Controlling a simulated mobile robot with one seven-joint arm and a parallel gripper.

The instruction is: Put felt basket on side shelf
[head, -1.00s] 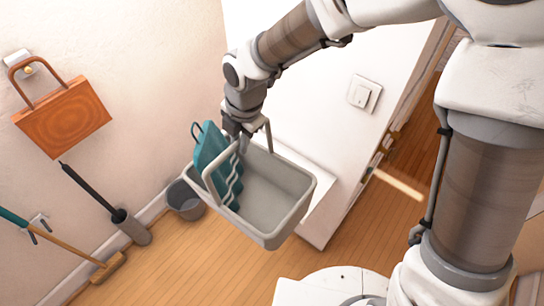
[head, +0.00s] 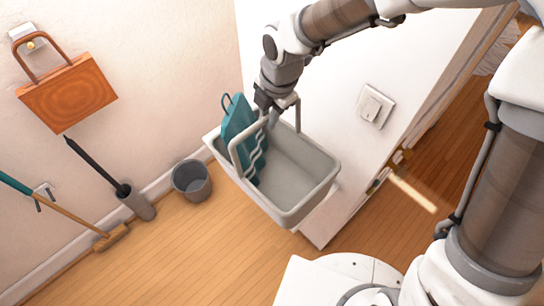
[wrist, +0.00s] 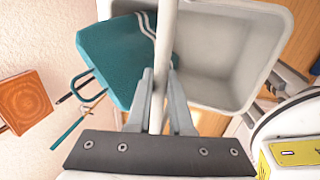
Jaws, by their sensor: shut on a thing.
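The felt basket shows as a light grey open basket (head: 295,168) with a raised loop handle; it also shows in the wrist view (wrist: 218,60). My gripper (head: 268,112) is shut on the handle. In the wrist view its fingers (wrist: 160,95) close on both sides of the pale handle bar. The basket hangs slightly tilted above the floor, close to the white wall block. A teal item (head: 240,125) with wavy pale lines and a loop stands inside its left part; it also shows in the wrist view (wrist: 112,58). A white ledge (head: 322,218), possibly the side shelf, is mostly hidden behind the basket.
A dark grey bin (head: 192,182) stands on the wooden floor against the left wall. A brush in a holder (head: 136,203) and a broom (head: 112,238) are left of it. An orange-brown bag (head: 66,94) hangs on the wall. A light switch (head: 375,106) is on the white wall. Floor in front is clear.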

